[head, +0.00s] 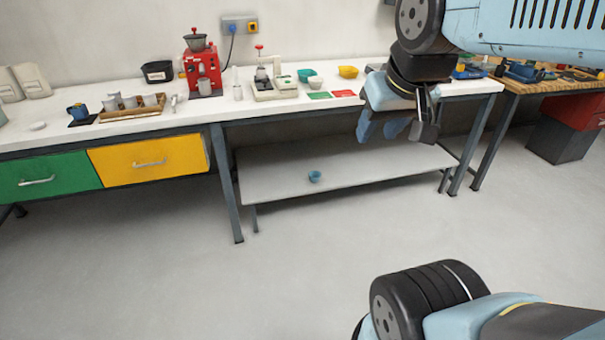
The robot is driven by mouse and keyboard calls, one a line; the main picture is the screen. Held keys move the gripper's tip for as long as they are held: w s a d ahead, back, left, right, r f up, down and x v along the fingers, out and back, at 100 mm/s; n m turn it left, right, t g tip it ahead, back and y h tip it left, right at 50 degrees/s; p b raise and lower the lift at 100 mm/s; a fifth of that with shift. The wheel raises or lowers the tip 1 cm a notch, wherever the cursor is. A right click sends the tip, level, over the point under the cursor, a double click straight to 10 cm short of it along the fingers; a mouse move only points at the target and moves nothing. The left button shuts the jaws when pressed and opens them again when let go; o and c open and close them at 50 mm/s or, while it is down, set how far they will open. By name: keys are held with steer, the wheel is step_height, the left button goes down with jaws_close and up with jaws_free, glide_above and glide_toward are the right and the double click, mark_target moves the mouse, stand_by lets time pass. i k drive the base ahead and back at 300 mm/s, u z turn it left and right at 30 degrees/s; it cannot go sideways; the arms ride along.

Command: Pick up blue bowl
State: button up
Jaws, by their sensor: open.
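The small blue bowl (315,176) stands on the low white shelf (270,188) beneath the workbench, near the shelf's front edge. It is upright and nothing covers it. My gripper (382,132) hangs at the upper right in front of the bench edge, with its blue fingers pointing down. The fingers are apart and nothing shows between them. In the picture, the gripper is above and to the right of the bowl, well apart from it.
The white bench top (215,108) overhangs the shelf. Bench legs (226,185) stand at the shelf's left and right. The floor in front is clear.

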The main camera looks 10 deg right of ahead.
mark_target(315, 176)
steer(key=u, duration=0.1)
steer(key=i, duration=1)
steer(key=z, duration=0.05)
